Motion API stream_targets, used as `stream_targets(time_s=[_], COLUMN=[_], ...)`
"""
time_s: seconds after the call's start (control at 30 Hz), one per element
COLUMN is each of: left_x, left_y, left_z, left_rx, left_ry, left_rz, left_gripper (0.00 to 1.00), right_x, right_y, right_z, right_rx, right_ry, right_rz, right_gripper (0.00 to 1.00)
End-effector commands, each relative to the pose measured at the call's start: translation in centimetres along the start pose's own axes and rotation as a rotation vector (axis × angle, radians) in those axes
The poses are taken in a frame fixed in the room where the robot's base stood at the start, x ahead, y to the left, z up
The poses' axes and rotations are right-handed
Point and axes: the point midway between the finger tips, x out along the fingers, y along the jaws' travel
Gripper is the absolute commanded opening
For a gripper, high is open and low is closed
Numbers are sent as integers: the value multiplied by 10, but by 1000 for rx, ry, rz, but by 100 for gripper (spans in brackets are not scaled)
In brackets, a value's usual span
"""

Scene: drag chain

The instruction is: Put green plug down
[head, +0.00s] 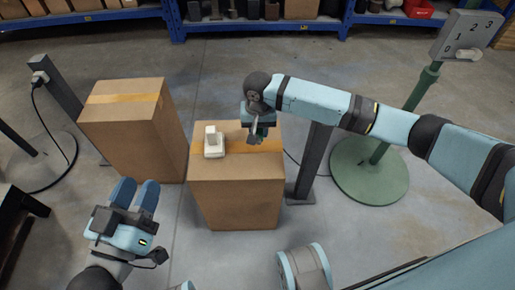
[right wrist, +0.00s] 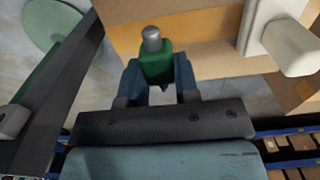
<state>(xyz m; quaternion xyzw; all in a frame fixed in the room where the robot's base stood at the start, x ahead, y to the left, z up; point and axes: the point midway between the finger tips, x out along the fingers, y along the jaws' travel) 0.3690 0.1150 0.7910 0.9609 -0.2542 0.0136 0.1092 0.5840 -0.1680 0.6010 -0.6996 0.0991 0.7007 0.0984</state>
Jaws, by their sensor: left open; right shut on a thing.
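The green plug (right wrist: 157,65) with a grey metal tip shows between the fingers of my right gripper (right wrist: 157,82) in the right wrist view. In the head view my right gripper (head: 261,136) is over the right part of the middle cardboard box (head: 236,200), and the plug is mostly hidden there. I cannot tell whether the plug touches the box. A white device (head: 214,143) sits on the box top, left of my right gripper; it also shows in the right wrist view (right wrist: 290,45). My left gripper (head: 135,195) is open and empty, low at the left.
A second cardboard box (head: 130,130) stands to the left. A dark post (head: 313,165) and a green stand (head: 368,172) with a numbered switch panel (head: 466,38) are to the right. A plug with a black cable hangs on the left post (head: 40,78). Blue shelves (head: 255,25) line the back.

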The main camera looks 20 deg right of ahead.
Motion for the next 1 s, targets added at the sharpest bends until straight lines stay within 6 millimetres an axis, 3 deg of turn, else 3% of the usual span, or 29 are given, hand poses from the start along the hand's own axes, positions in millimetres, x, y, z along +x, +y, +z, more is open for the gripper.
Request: stream_targets(time_s=[0.03,0.27,0.5,0.97,1.0], left_x=[0,0,-2,-2,-2], left_y=[-2,-4,-7,-6,-6], left_z=[9,22,45,41,42], left_rx=[0,-1,-4,-4,-4], left_ry=[-18,-67,-143,-145,-143], left_rz=[2,6,14,14,13], left_gripper=[43,43,43,43,43], right_x=[14,33,68,72,73], right_y=[0,0,0,-1,-1], right_z=[0,0,0,0,0], right_rx=[1,0,0,0,0], right_ry=[0,0,0,-1,0], right_rz=[0,0,0,-1,-1], right_gripper=[1,1,1,1,34])
